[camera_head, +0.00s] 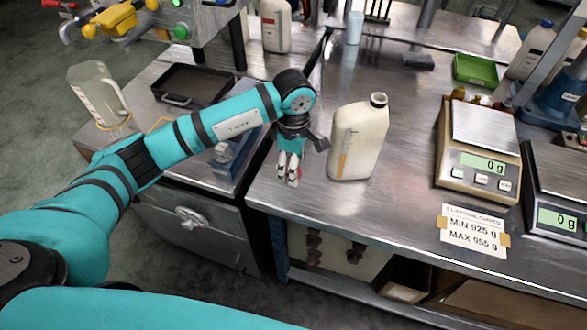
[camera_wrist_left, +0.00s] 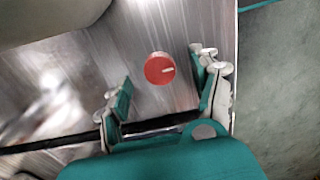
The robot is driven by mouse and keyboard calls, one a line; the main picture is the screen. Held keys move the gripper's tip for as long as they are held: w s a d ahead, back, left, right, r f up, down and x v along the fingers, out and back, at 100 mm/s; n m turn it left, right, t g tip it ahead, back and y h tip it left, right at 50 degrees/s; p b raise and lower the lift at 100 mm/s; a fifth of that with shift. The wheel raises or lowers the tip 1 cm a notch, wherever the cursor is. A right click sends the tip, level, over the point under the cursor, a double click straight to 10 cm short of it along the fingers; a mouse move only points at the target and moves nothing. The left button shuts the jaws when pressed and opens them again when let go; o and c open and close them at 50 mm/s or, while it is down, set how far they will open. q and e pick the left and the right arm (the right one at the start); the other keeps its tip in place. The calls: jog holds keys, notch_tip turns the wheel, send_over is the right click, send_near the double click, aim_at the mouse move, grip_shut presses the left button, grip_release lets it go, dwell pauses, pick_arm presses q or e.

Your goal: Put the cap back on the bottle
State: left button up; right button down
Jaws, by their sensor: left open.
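The cream bottle (camera_head: 357,140) stands upright on the metal bench, its dark-rimmed mouth uncovered. Part of a pale body, likely the same bottle (camera_wrist_left: 45,18), shows at the upper left of the left wrist view. A round red cap (camera_wrist_left: 160,68) with a small light mark lies on the metal surface. My left gripper (camera_head: 288,170) points down just left of the bottle, near the bench's left edge. In the left wrist view its open fingers (camera_wrist_left: 165,88) stand either side of the cap, apart from it. I cannot make out the cap clearly in the head view. My right gripper is out of view.
Two scales (camera_head: 486,130) and a weight-limit card (camera_head: 474,231) lie to the right. A green tray (camera_head: 476,71) and a light cup (camera_head: 354,27) stand further back. A clear jug (camera_head: 98,95) and dark tray (camera_head: 192,84) are on the left bench. Bare bench lies before the bottle.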

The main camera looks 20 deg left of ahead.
pick_arm(q)
jog(key=shift+f, duration=0.95)
jog(key=c, duration=0.8)
